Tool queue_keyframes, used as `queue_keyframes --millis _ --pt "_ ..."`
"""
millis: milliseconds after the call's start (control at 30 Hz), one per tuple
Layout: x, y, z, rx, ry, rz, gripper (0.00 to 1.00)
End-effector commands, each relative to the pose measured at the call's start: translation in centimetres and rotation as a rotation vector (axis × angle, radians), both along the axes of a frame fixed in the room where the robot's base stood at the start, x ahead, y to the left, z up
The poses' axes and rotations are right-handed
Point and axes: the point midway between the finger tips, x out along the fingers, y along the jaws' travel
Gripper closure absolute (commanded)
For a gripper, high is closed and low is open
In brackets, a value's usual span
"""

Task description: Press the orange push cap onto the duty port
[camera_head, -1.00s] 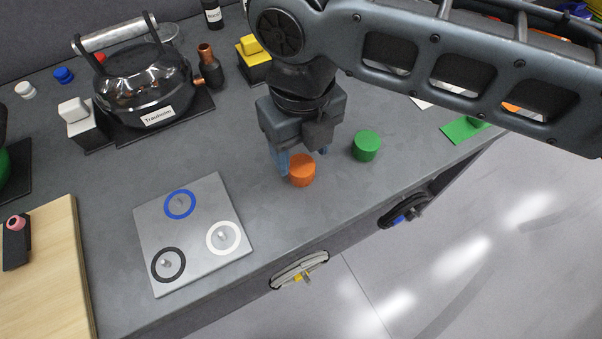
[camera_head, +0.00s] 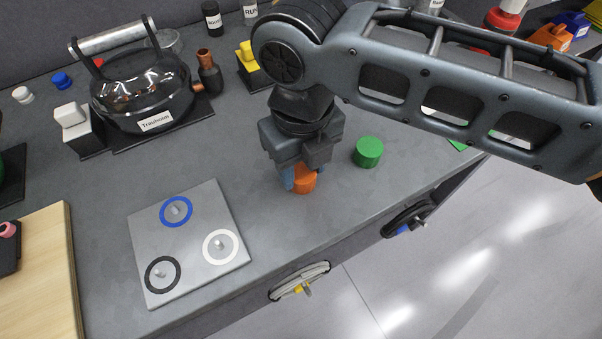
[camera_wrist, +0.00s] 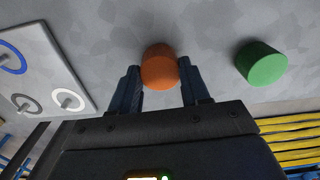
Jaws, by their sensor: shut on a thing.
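The orange push cap (camera_head: 305,183) is a short cylinder on the grey bench top, below my gripper (camera_head: 301,177). In the wrist view the cap (camera_wrist: 159,70) sits between the two fingers of my gripper (camera_wrist: 160,82), which is shut on it. The cap appears to be still at bench level. A grey metal plate (camera_head: 195,250) lies to the left, with small pegs inside a blue ring (camera_head: 176,211), a white ring (camera_head: 220,247) and a black ring (camera_head: 162,275). No label shows which of these, if any, is the duty port.
A green cap (camera_head: 369,152) stands just right of my gripper. A wooden board (camera_head: 45,270) is at far left. The bench's front edge is close. Bench between the orange cap and plate is clear.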

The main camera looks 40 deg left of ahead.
Motion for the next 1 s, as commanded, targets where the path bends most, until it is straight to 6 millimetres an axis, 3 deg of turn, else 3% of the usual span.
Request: queue_keyframes --millis 233,800,1000 --pt "0.0 0.0 0.6 0.000 0.000 0.000 0.81" --pt "0.0 0.0 4.8 0.000 0.000 0.000 0.81" --pt "0.0 0.0 5.0 0.000 0.000 0.000 0.81"
